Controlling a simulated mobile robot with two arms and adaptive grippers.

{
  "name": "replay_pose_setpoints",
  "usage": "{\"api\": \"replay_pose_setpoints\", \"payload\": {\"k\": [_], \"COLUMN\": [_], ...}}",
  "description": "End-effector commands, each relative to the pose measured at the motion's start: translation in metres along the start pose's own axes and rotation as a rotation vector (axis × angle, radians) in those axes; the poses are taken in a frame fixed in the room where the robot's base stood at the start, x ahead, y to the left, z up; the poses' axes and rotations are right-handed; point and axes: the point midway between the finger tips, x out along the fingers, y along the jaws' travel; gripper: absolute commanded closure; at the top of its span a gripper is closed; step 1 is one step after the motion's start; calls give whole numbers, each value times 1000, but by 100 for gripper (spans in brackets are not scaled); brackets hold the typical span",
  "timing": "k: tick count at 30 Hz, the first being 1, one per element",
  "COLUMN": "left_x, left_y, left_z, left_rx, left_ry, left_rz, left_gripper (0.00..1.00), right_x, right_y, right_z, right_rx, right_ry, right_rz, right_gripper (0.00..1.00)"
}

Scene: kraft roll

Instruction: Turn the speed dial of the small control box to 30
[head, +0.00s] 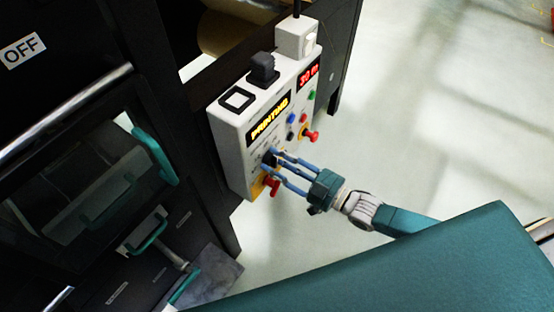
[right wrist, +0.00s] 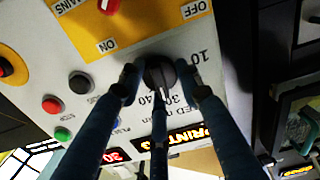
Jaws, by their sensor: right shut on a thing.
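The small control box (head: 226,118) is a pale panel on the dark machine frame. Its speed dial is a black round knob (right wrist: 160,72) with a white pointer line, and it shows in the right wrist view beside printed numbers 10, 30 and 40. The pointer faces the numbers 30 and 40; its exact mark is hard to read. My right gripper (head: 276,162) has its blue fingers closed around the dial, and they hide part of the scale. A red display (head: 308,76) on the box appears to read 30. My left gripper is out of view.
A yellow display reads PRINTING (head: 269,117). Red, green and blue buttons and a red mushroom knob (head: 310,136) sit close to the dial. A red switch on a yellow plate (head: 271,185) is just below the gripper. Open floor (head: 430,110) lies to the right.

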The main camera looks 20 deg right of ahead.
Motion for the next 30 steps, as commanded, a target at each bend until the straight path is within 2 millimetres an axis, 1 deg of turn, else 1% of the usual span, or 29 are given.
{"api": "replay_pose_setpoints", "payload": {"k": [1, 4, 11, 12, 14, 24, 26, 29, 30], "left_x": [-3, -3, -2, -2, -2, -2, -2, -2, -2], "left_y": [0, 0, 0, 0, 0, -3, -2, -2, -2], "left_z": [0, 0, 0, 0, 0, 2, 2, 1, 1], "left_rx": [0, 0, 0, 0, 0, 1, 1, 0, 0], "left_ry": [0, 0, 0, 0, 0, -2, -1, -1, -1], "left_rz": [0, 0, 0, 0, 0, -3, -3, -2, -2], "left_gripper": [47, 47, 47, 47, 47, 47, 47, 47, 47], "right_x": [2, 2, 2, 2, 2, -2, -7, -22, -30], "right_y": [0, 0, 0, 0, 0, 0, 0, -1, -1], "right_z": [-6, -6, -8, -8, -8, -3, -2, -1, -2], "right_rx": [-33, -68, -69, -69, -69, -67, -67, -66, -67], "right_ry": [13, 15, 18, 19, 18, 8, 6, 3, 4], "right_rz": [1, 1, 0, 0, 0, 0, 0, -1, -1], "right_gripper": [92, 92, 92, 60, 48, 47, 47, 47, 47]}}
